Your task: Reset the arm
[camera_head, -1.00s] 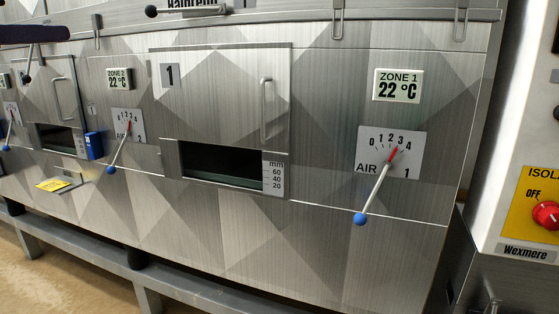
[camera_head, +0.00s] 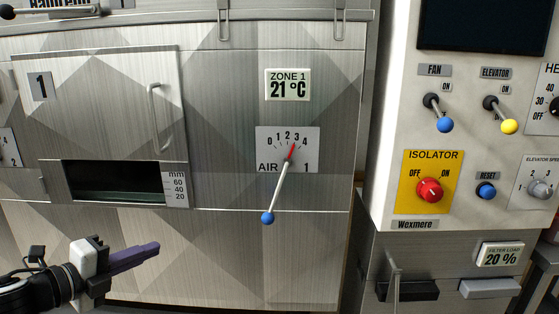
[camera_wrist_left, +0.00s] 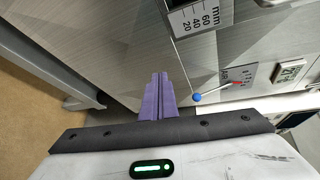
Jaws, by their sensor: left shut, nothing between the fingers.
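My left gripper (camera_head: 136,258) comes in from the lower left in the head view, in front of the lower part of the dryer hood. Its purple fingers are together and hold nothing. In the left wrist view the gripper (camera_wrist_left: 160,90) also shows shut, with the metal panel beyond it. The air lever (camera_head: 278,190) with a blue ball end stands to the right of the gripper, apart from it. The lever also shows in the left wrist view (camera_wrist_left: 210,94). My right gripper is in neither view.
A hatch (camera_head: 112,115) with a handle and an open slot is on the hood. A control panel (camera_head: 480,130) at the right carries fan and elevator levers, a red isolator knob (camera_head: 429,189) and a blue reset button (camera_head: 486,190). A drawer-like black block (camera_head: 408,291) sits below.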

